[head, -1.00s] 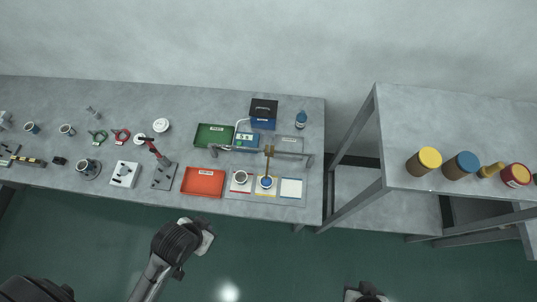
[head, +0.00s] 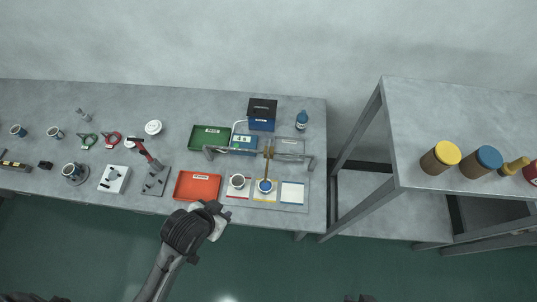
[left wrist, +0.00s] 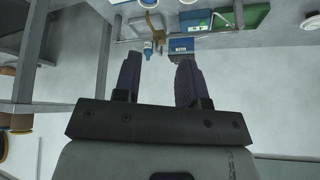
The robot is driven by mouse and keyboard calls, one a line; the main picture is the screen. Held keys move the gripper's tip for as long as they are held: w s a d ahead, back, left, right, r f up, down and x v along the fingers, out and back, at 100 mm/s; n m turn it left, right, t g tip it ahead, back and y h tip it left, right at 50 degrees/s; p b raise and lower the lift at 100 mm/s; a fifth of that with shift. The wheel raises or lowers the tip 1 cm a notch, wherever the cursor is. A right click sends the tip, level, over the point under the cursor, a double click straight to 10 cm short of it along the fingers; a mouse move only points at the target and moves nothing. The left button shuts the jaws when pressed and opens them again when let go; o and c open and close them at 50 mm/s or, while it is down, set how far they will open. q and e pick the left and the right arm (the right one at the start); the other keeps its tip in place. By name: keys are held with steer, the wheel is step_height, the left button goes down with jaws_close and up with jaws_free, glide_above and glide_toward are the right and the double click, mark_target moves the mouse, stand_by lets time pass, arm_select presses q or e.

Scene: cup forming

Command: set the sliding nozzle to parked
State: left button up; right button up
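The brass sliding nozzle (head: 268,153) sits on a grey rail (head: 290,156) that spans a fixture on the table. It stands near the middle of the rail, over the yellow-edged pad, where a cup with blue content (head: 265,186) sits. The brass part also shows at the top of the left wrist view (left wrist: 151,6). My left gripper (head: 217,212) is at the table's front edge, in front of the red tray and apart from the nozzle. Its fingers are spread with nothing between them. Only a dark sliver of my right arm shows at the bottom edge of the head view.
A red tray (head: 197,198), a green tray (head: 209,128), a blue box (head: 262,122) and a blue bottle (head: 302,119) surround the fixture. A second cup (head: 237,182) stands on the red-edged pad. The blue-edged pad (head: 292,192) is empty. A raised shelf (head: 420,110) stands right.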

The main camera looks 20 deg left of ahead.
arm_select(q)
steer(key=w+d+b+x, duration=0.1)
steer(key=b+x, duration=0.4)
steer(key=x, duration=0.6)
steer(key=m+t+y+b, duration=0.45)
steer(key=m+t, duration=0.65)
steer(key=m, duration=1.3)
glide_toward(269, 146)
steer(key=shift+y, duration=0.35)
steer(key=x, duration=0.8)
steer(key=shift+w+f, duration=0.25)
steer(key=shift+f, duration=0.15)
steer(key=shift+x, duration=0.85)
arm_select(e)
step_height(269, 146, down, 12)
steer(key=shift+d, duration=0.2)
arm_select(q)
jaws_close()
arm_select(e)
steer(key=shift+a, duration=0.15)
